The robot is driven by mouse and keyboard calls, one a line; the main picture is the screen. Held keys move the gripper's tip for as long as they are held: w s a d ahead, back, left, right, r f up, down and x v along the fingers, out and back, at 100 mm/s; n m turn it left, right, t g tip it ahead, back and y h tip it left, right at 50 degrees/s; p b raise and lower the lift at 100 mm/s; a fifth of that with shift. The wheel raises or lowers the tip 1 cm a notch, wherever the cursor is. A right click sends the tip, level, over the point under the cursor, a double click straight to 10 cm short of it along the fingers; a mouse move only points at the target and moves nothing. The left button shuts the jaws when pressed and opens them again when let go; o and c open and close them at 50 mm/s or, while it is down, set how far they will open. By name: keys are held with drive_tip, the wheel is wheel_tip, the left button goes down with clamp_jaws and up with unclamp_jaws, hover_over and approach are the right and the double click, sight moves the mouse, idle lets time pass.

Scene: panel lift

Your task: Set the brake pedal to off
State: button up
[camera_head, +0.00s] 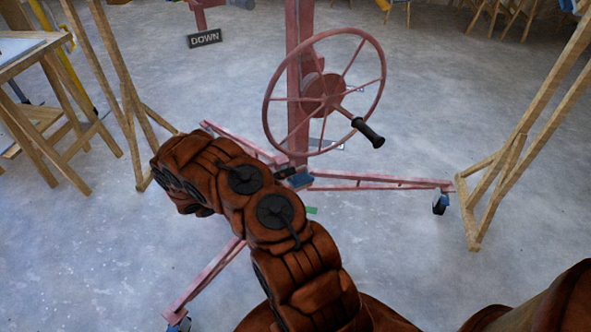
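The pink panel lift has a column (299,60), a large spoked handwheel (324,92) with a black handle, and legs spreading over the floor. A small dark and blue part (299,179) at the foot of the column looks like the brake pedal. A small green piece (312,210) shows just below it, partly behind my arm. The pedal's position cannot be told. My brown arm reaches from the bottom up to the left, in front of the lift's base. My gripper is not visible; the arm's far end is bent at the left.
Wooden trestles stand at the left (112,60) and right (515,140). A lift leg (380,182) with a caster runs right, another (215,275) toward the front left. Concrete floor (400,260) is clear at the right front.

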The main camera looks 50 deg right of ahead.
drive_tip(key=v, duration=0.7)
drive_tip(key=shift+a, duration=0.25)
drive_tip(key=shift+r, duration=0.1)
idle(0.4)
drive_tip(key=s+a+r+m+g+y, duration=0.1)
drive_tip(key=s+a+r+m+y, duration=0.25)
drive_tip(key=s+r+m, duration=0.45)
drive_tip(key=s+a+r+m+g+y, duration=0.1)
drive_tip(key=s+a+r+m+y, duration=0.35)
drive_tip(key=r, duration=0.45)
drive_tip(key=s+a+r+m+t+y, duration=0.3)
drive_tip(key=s+a+m+y, duration=0.2)
drive_tip(key=s+a, duration=0.3)
drive_tip(key=s+a+r+m+t+y, duration=0.35)
drive_tip(key=s+a+m, duration=0.25)
drive_tip(key=a, duration=0.5)
wheel_tip(320, 180, up, 24)
drive_tip(key=s+p, duration=0.1)
drive_tip(key=p, duration=2.2)
drive_tip(key=shift+s+d, duration=0.2)
drive_tip(key=shift+d, duration=0.1)
